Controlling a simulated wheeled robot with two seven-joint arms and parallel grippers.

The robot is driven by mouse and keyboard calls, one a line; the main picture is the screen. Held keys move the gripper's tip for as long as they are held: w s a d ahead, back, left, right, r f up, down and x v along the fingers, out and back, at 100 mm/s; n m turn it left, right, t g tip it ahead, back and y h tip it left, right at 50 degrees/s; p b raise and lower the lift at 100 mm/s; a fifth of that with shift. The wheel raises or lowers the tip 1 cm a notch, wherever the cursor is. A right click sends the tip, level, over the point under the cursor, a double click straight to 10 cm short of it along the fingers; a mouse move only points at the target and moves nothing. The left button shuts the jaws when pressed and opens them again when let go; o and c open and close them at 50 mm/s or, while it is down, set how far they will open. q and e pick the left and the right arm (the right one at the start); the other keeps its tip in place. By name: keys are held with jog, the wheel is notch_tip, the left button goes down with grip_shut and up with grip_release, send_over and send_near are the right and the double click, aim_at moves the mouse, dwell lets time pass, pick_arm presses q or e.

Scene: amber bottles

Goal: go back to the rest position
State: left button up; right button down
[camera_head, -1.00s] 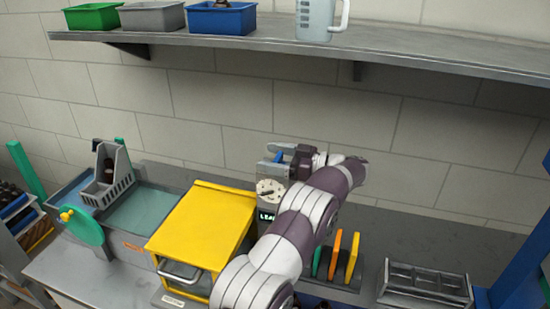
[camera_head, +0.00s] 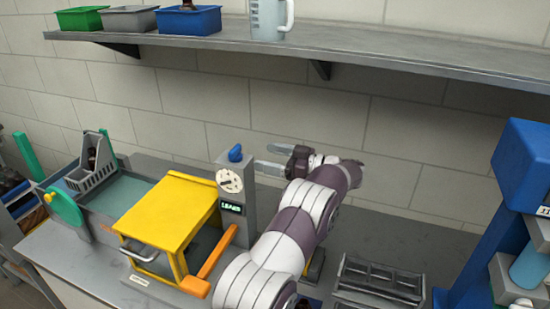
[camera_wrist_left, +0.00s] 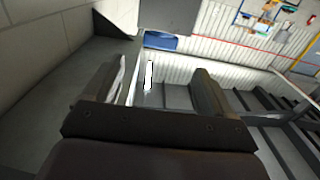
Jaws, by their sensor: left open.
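My left gripper (camera_head: 264,158) is open and empty in the head view. Its two grey fingers point left, apart from each other, beside the upper part of a grey post with a round dial (camera_head: 230,181). In the left wrist view, its two dark fingers (camera_wrist_left: 163,83) stand wide apart with nothing held between them. My left arm covers part of the bench behind it. My right gripper is not in view.
A yellow box-shaped machine (camera_head: 170,215) with an orange lever (camera_head: 212,262) stands left of my arm. A grey rack (camera_head: 380,280) is to its right, then a blue column (camera_head: 490,235). A shelf (camera_head: 350,58) with bins and a jug runs above.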

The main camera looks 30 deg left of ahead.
pick_arm(q)
jog(key=w+d+f+m+t+h, duration=0.3)
jog(key=w+f+m+t, duration=0.1)
jog(key=w+t, duration=0.3)
jog(key=w+d+f+m+t+h, duration=0.2)
jog(key=w+f+m+t, duration=0.1)
jog(key=w+m+t, duration=0.4)
jog(key=s+d+f+m+h+b, duration=0.1)
jog(key=s+d+f+m+h, duration=0.1)
jog(key=s+d+f+h, duration=0.4)
jog(key=s+d+f+m+h+b, duration=0.1)
jog(key=d+f+m+h, duration=0.2)
jog(key=d, duration=0.4)
jog(key=s+d+m+g+h+b, duration=0.1)
jog(key=s+d+g, duration=0.1)
jog(key=s, duration=0.9)
jog(key=s+d+f+m+g+h+b, duration=0.1)
jog(key=s+d+m+g, duration=0.1)
jog(key=s, duration=0.9)
jog(key=s+d+f+m+g+h+b, duration=0.1)
jog(key=s+g, duration=0.3)
jog(key=s, duration=0.7)
jog(key=shift+d+f+m, duration=0.15)
jog(key=shift+d+m, duration=0.35)
jog(key=shift+d, duration=0.05)
